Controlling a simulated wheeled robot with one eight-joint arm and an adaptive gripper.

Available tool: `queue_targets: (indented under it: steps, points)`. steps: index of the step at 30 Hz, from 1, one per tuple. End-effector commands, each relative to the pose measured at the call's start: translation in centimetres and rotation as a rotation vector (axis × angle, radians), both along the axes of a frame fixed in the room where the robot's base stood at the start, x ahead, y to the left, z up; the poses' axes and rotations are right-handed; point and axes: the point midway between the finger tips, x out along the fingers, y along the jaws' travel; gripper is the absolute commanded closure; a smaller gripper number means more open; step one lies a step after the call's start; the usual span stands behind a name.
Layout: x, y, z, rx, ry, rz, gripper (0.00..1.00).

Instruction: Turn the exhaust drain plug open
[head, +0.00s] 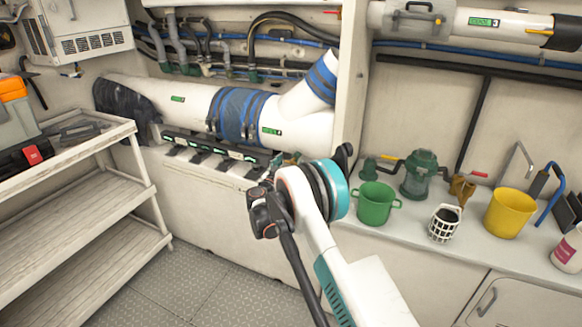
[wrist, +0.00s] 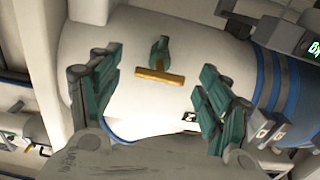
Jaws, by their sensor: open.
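The drain plug (wrist: 159,76) has a green body and a brass crossbar. In the wrist view it stands out from the white exhaust pipe (wrist: 100,45), and its bar runs roughly along the pipe, tilted slightly. My gripper (wrist: 158,65) is open, with one green-padded finger on each side of the plug. Clear space shows between each finger and the plug, and nothing is held. In the head view the white pipe (head: 292,133) with blue bands runs along the wall. My arm's end is at its lower side and hides most of the gripper and plug.
A wall panel edge (head: 349,80) rises just right of the pipe. The right counter holds a green mug (head: 375,204), a glass strainer (head: 421,174), a white basket (head: 443,223) and a yellow cup (head: 509,213). Shelves (head: 85,235) stand at left. The floor (head: 185,295) between is clear.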

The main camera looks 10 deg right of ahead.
Motion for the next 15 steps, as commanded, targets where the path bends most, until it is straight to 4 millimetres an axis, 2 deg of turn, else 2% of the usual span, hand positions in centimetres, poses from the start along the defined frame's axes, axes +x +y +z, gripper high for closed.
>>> queue_targets:
  steps: [6,14,15]
  points:
    - [1.16,-0.83,-0.03,0.0,0.0,0.0,0.29]
    - [1.25,-0.9,0.03,0.0,0.0,0.0,0.29]
    - [1.25,-0.9,0.03,0.0,0.0,0.0,0.33]
